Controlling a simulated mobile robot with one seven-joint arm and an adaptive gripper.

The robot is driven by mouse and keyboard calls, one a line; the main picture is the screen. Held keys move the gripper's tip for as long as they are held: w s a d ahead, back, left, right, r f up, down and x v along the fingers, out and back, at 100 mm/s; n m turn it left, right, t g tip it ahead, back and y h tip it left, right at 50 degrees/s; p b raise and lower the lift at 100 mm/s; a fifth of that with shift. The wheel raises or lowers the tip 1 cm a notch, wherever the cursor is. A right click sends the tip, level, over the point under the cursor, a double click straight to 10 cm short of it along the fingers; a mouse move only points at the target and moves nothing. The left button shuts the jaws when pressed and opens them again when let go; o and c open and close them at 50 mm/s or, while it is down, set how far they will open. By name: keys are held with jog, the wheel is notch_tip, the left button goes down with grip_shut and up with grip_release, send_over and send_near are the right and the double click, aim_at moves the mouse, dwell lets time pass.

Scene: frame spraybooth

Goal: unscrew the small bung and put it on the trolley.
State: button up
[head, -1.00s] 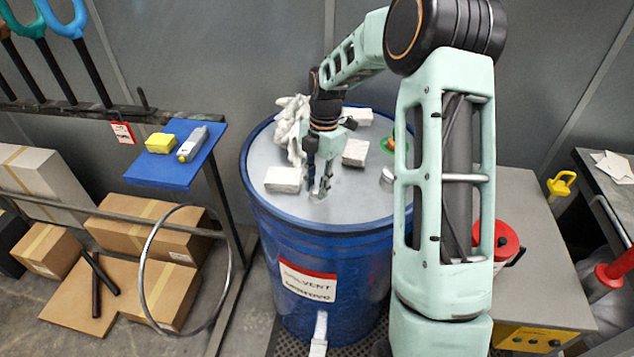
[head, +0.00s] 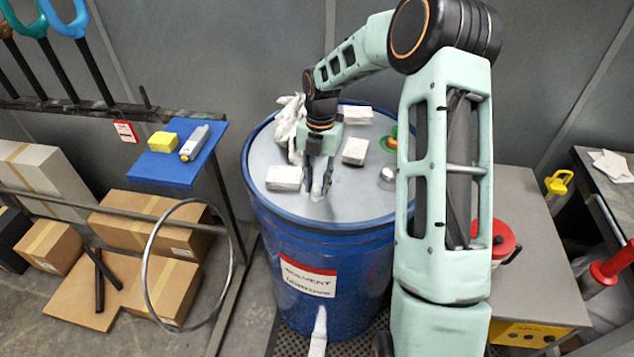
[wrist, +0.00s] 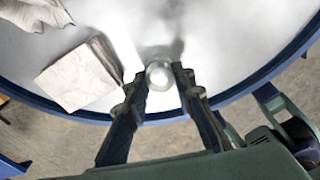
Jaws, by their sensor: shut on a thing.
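The small bung (wrist: 160,75) is a round silver piece between my fingertips in the wrist view. My gripper (head: 317,190) is shut on it, pointing down at the near part of the grey drum lid (head: 345,207). In the head view the fingers mostly hide the bung. I cannot tell whether it is still seated in the lid or clear of it. The drum (head: 360,262) is blue with a solvent label. A grey-topped unit (head: 525,215) stands to its right; I cannot tell whether this is the trolley.
White blocks (head: 284,178) and a crumpled white cloth (head: 288,125) lie on the lid near my gripper. A silver cap (head: 387,175) sits at the lid's right. A blue shelf (head: 170,167) at left holds a yellow block and a tube. A red can (head: 503,240) stands on the grey-topped unit.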

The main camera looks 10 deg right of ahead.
jog(key=n+p, duration=0.1)
jog(key=n, duration=0.2)
jog(key=shift+r+n+p, duration=0.15)
jog(key=shift+n+p, duration=0.15)
jog(key=shift+p, duration=0.1)
jog(key=shift+n+h, duration=0.3)
jog(key=shift+n, duration=0.1)
jog(key=n, duration=0.4)
jog(key=shift+a+n+h, duration=0.1)
jog(key=shift+n+h, duration=0.2)
jog(key=o, duration=0.8)
jog(key=shift+c, duration=0.2)
